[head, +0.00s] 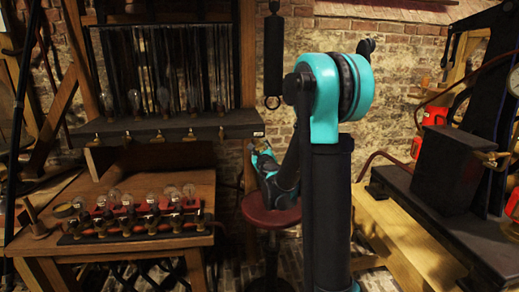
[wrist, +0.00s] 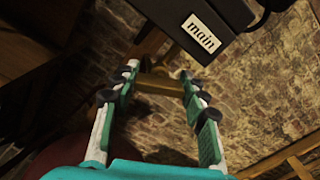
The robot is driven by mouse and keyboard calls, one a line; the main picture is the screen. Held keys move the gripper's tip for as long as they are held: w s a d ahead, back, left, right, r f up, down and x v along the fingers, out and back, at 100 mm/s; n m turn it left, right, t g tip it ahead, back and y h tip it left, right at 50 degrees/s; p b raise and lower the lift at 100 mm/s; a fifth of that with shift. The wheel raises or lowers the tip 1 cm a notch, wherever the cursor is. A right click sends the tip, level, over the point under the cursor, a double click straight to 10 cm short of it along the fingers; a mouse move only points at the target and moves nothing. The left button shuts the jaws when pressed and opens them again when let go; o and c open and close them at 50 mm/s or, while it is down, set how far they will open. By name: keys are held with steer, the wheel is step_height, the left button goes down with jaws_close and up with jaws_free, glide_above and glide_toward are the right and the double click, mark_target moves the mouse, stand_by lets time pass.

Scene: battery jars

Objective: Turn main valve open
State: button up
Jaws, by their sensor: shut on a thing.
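The main valve (wrist: 160,84) is a brass handle in the wrist view, just below a dark shelf end with a white label (wrist: 201,33) reading "main". My gripper (wrist: 159,73) has one finger on each side of the handle and is shut on it. In the head view my gripper (head: 262,148) is under the right end of the dark shelf (head: 165,131), by the small label (head: 258,134). There the valve is mostly hidden by my gripper.
Several bulbs and brass taps line the shelf. A wooden table (head: 110,190) with more bulbs stands below it. A red round stool (head: 268,213) is under my gripper. A dark box (head: 450,167) stands on a bench at right. A brick wall is behind.

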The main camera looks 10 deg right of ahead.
steer(key=n, duration=0.4)
steer(key=shift+n, duration=0.4)
stand_by(0.4)
steer(key=o, duration=1.2)
steer(key=s, duration=0.8)
